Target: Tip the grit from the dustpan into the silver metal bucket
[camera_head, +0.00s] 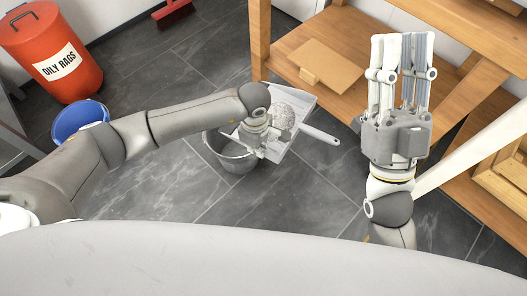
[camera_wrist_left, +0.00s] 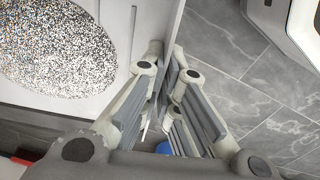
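The white dustpan (camera_head: 299,91) holds a rounded heap of speckled grit (camera_head: 283,117). Its handle (camera_head: 320,135) points right and is free. In the left wrist view the grit (camera_wrist_left: 55,45) lies on the pan floor beside a side wall (camera_wrist_left: 168,30). My left gripper (camera_head: 257,138) is at the near-left side of the pan; its fingers (camera_wrist_left: 166,62) close about that wall. The silver metal bucket (camera_head: 228,160) stands on the floor just left of and below the pan, partly hidden by my left arm. My right gripper (camera_head: 403,45) is raised, fingers upward, open and empty.
A wooden shelf unit (camera_head: 350,107) stands behind and right, with a flat board (camera_head: 319,66) on it. A blue bucket (camera_head: 80,119) and a red oily-rags bin (camera_head: 50,52) stand at left. A red brush (camera_head: 174,13) lies at the back. Grey floor between is clear.

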